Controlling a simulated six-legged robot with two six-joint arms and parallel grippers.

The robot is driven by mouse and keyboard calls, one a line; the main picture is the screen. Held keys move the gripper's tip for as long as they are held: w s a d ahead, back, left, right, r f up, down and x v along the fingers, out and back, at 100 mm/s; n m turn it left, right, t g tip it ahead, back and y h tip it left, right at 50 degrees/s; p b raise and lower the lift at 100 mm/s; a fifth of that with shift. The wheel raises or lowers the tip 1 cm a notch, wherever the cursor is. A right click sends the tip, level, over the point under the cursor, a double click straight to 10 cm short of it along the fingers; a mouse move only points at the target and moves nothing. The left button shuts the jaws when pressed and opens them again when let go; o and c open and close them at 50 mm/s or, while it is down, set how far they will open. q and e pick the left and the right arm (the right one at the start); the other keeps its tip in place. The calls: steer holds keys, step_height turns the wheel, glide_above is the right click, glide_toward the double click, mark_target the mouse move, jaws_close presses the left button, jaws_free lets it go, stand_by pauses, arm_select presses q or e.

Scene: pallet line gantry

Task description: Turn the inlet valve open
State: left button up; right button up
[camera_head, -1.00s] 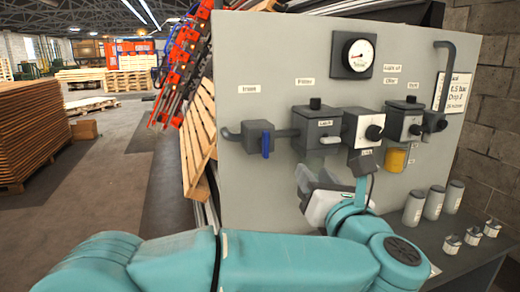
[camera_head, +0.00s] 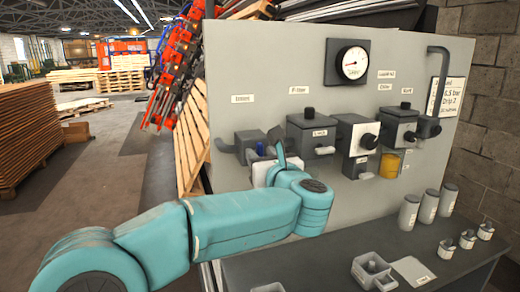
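The inlet valve (camera_head: 247,142) is a dark grey block on the left of the grey panel, under a small white label. Its blue handle (camera_head: 260,149) shows only in part. My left gripper (camera_head: 269,148) is at the valve, in front of the handle. A dark finger stands just right of the blue handle, and the white gripper body covers the handle's lower part. I cannot tell whether the fingers touch the handle or how far apart they are. My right gripper is not in view.
Right of the valve the panel carries a filter unit (camera_head: 310,132), more grey units and a yellow bowl (camera_head: 389,166). A gauge (camera_head: 350,63) sits above. On the grey bench below are a bin (camera_head: 374,270), a white card (camera_head: 412,270) and several canisters (camera_head: 428,206).

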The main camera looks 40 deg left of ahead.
arm_select(q)
steer(key=shift+w+a, duration=0.15)
steer(key=shift+a, duration=0.5)
steer(key=shift+w, duration=0.1)
jaws_close()
